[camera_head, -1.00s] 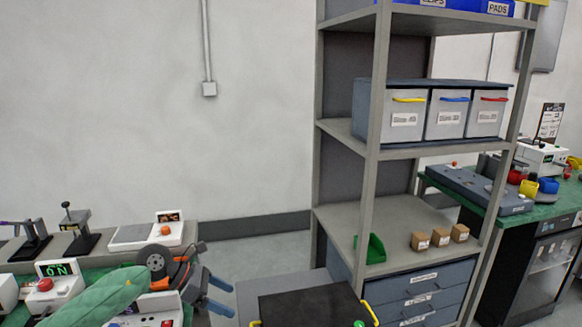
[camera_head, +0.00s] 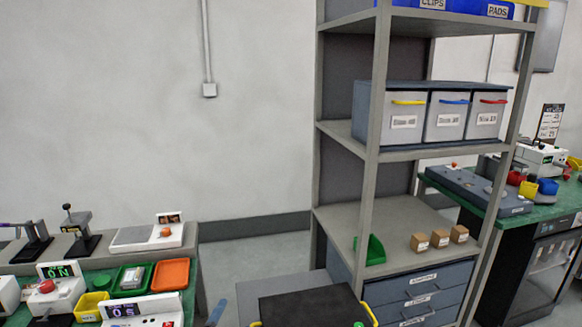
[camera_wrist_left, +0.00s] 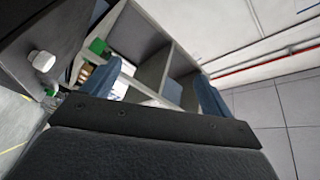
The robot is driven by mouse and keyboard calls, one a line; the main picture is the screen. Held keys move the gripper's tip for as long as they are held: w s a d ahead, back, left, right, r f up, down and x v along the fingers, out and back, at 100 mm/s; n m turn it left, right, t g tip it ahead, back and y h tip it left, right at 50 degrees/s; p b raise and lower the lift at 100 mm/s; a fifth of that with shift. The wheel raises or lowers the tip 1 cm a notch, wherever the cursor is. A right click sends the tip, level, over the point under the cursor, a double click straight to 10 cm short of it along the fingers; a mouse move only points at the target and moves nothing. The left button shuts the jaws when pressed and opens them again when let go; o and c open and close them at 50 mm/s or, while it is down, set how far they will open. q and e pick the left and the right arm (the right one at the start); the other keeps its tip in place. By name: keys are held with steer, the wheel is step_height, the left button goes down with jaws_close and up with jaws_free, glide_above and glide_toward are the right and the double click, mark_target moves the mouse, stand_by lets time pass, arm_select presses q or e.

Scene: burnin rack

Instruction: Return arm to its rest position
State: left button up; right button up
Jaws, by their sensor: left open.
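My left gripper shows in the left wrist view (camera_wrist_left: 157,73) with its two blue fingers spread wide and nothing between them. In the head view only a small blue piece of a finger (camera_head: 217,313) shows at the bottom edge, right of the green bench. The rest of my left arm is out of that view. My right gripper is not in view.
A green bench (camera_head: 203,292) at the lower left holds a yellow bin (camera_head: 90,306), an orange tray (camera_head: 171,274) and display boxes. A grey rack (camera_head: 345,220) with bins and drawers stands right of centre. A dark-topped cart (camera_head: 305,305) stands before it.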

arm_select(q)
steer(key=s+a+f+n+g+y, duration=0.35)
steer(key=s+f+n+g, duration=0.4)
steer(key=s+f, duration=0.55)
steer(key=s+d+f+n+g, duration=0.1)
steer(key=s+f+g, duration=0.1)
steer(key=s, duration=0.4)
steer(key=s+d+f+n+g+h, duration=0.1)
steer(key=s+f+n+g, duration=0.1)
steer(key=s, duration=0.4)
steer(key=s+d+f+n+g, duration=0.1)
steer(key=s+f+g, duration=0.3)
steer(key=s, duration=0.3)
steer(key=shift+d+g+p, duration=0.35)
steer(key=shift+n, duration=0.25)
